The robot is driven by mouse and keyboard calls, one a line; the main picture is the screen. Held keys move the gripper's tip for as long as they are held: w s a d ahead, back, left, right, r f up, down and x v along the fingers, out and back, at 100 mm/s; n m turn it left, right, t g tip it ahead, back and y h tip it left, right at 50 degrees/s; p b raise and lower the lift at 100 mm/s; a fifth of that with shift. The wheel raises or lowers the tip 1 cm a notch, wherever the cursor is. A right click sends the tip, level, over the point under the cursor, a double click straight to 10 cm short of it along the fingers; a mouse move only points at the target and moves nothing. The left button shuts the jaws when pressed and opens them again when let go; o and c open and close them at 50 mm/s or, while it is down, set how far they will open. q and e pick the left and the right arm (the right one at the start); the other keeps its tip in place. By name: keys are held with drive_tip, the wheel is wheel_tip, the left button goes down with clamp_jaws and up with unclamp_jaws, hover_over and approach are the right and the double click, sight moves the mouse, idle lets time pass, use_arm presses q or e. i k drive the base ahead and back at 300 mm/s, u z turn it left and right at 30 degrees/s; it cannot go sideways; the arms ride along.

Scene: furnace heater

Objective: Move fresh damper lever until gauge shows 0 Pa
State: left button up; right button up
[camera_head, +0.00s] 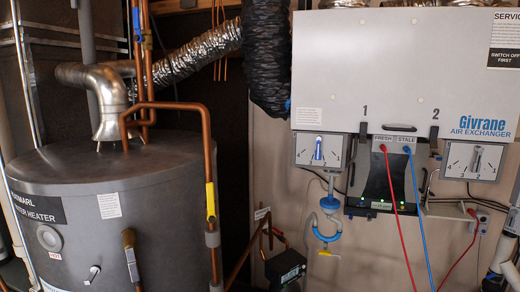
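The air exchanger (405,70) is a pale wall cabinet on the right. A second dial plate (455,160) with a grey lever (478,158) is at the right, near the STALE label (405,139). Neither gripper is in view.
A red hose (400,225) and a blue hose (419,220) hang from the ports between the dials. A large grey water heater (110,215) with copper pipes (210,150) fills the left. A black flexible duct (267,60) hangs left of the cabinet.

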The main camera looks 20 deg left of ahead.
sight(318, 148)
drive_tip(key=z, duration=0.05)
drive_tip(key=i, duration=1.65)
drive_tip(key=u, duration=0.5)
